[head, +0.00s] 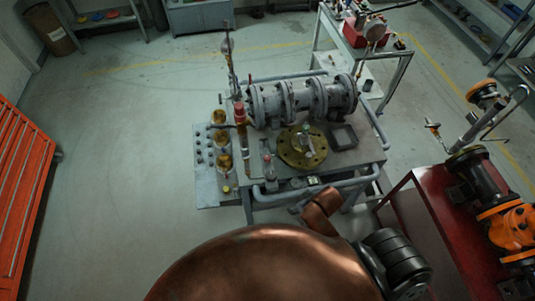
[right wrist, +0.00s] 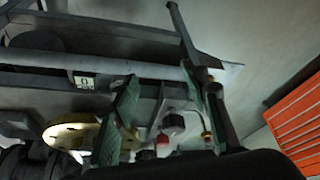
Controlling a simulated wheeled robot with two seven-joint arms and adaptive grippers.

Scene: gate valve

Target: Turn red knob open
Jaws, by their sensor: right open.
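A small red knob (head: 267,157) stands on a grey fitting at the front left of the valve table (head: 243,178). A red knob (right wrist: 163,145) also shows in the right wrist view, low between the fingers, beside a dark knob (right wrist: 172,125). My right gripper (right wrist: 171,95) is open, with one finger on each side of these knobs; contact cannot be told. In the head view my copper-coloured arm reaches up to the table's front edge, and the gripper (head: 301,207) is small and partly hidden there. A taller red cap (head: 239,110) stands farther back. My left gripper is not in view.
A brass flange (head: 302,147) and a grey flanged pipe (head: 300,98) fill the table top. A grey rail (head: 345,183) runs along its front. A red bench (head: 430,225) with orange machinery (head: 513,227) stands right. An orange cabinet (head: 25,150) stands left, with free floor between.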

